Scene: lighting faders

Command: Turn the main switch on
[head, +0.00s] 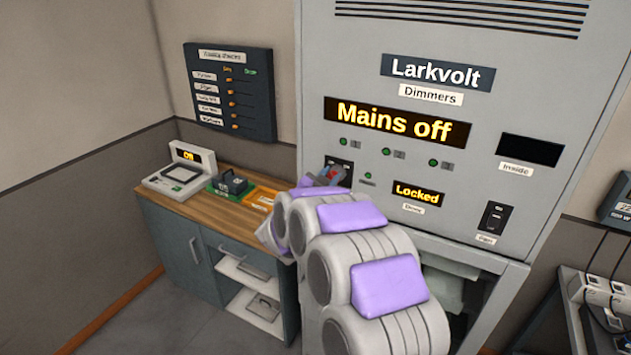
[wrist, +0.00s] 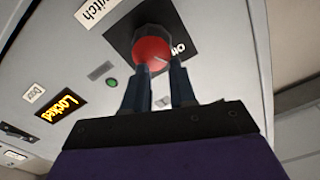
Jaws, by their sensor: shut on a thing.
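The main switch is a red rotary knob on a dark plate on the grey Larkvolt dimmer cabinet (head: 345,50). In the wrist view the red knob (wrist: 153,54) sits between my gripper's fingertips (wrist: 158,75), which are shut on it. Part of an "ON" mark (wrist: 178,48) shows on the plate right of the knob. In the head view the knob (head: 333,173) is small and partly covered by my gripper (head: 322,180). The cabinet's large display (head: 397,122) reads "Mains off". A smaller display (head: 418,194) reads "Locked", with a door label below it.
A wooden-topped counter (head: 225,182) stands left of the cabinet with a scale-like device (head: 180,172) and a dark block on a green pad (head: 230,184). A dark label board (head: 230,92) hangs on the wall. A table with cables (head: 600,300) is at right.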

